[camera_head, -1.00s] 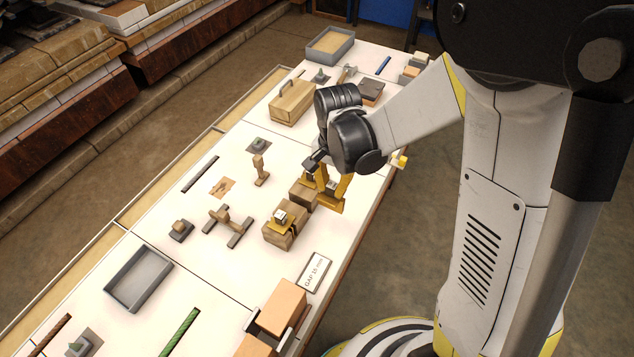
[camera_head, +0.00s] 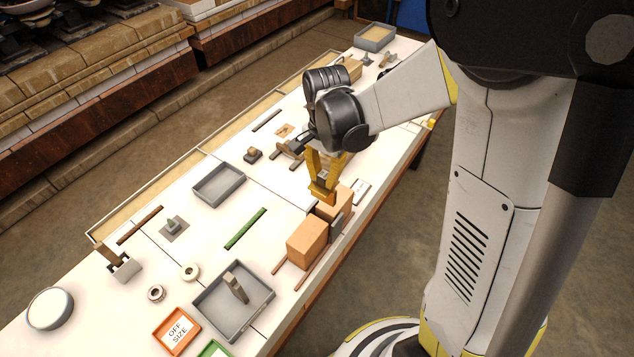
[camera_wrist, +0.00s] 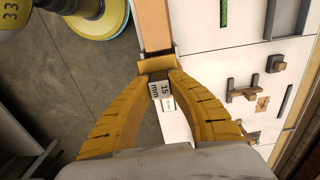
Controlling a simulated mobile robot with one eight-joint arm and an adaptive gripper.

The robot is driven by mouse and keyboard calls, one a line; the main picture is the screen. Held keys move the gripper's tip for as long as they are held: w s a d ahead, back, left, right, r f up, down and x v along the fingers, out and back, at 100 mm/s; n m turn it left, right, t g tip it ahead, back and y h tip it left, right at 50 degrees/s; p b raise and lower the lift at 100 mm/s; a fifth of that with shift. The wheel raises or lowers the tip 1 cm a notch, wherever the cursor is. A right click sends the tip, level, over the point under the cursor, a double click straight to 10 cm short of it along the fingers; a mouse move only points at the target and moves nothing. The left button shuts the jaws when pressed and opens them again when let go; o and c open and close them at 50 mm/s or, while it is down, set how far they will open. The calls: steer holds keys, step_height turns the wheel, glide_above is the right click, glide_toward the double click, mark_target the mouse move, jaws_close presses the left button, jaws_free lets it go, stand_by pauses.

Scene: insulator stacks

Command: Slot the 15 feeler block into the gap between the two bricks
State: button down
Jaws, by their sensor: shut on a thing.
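My gripper (camera_head: 322,190) is shut on the 15 feeler block (camera_wrist: 160,90). Its pale face marked "15 mm" shows between the yellow fingers in the wrist view; the fingers hide much of it. In the head view the fingers point down over the far orange brick (camera_head: 338,203). The near orange brick (camera_head: 307,243) stands just in front of it. A brick (camera_wrist: 154,24) also shows beyond the fingertips in the wrist view. The gap is mostly hidden by the fingers, and I cannot tell how the block lines up with it.
A white gap label (camera_head: 360,191) lies behind the bricks. A grey tray (camera_head: 262,312) with an upright piece, an orange "OFF SIZE" tray (camera_head: 166,345) and a green strip (camera_head: 245,229) lie left of the bricks. The table's right edge is close to them.

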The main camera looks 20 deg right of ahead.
mark_target(322, 200)
steer(key=shift+s+a, duration=0.2)
steer(key=shift+a, duration=0.1)
steer(key=shift+d, duration=0.1)
steer(key=shift+w+d, duration=0.1)
steer(key=shift+w, duration=0.05)
steer(key=shift+f, duration=0.1)
steer(key=shift+f+b, duration=2.55)
steer(key=shift+f, duration=0.25)
steer(key=shift+f+b, duration=3.15)
steer(key=shift+f, duration=0.35)
steer(key=c, duration=1.3)
jaws_free()
steer(key=shift+r, duration=0.15)
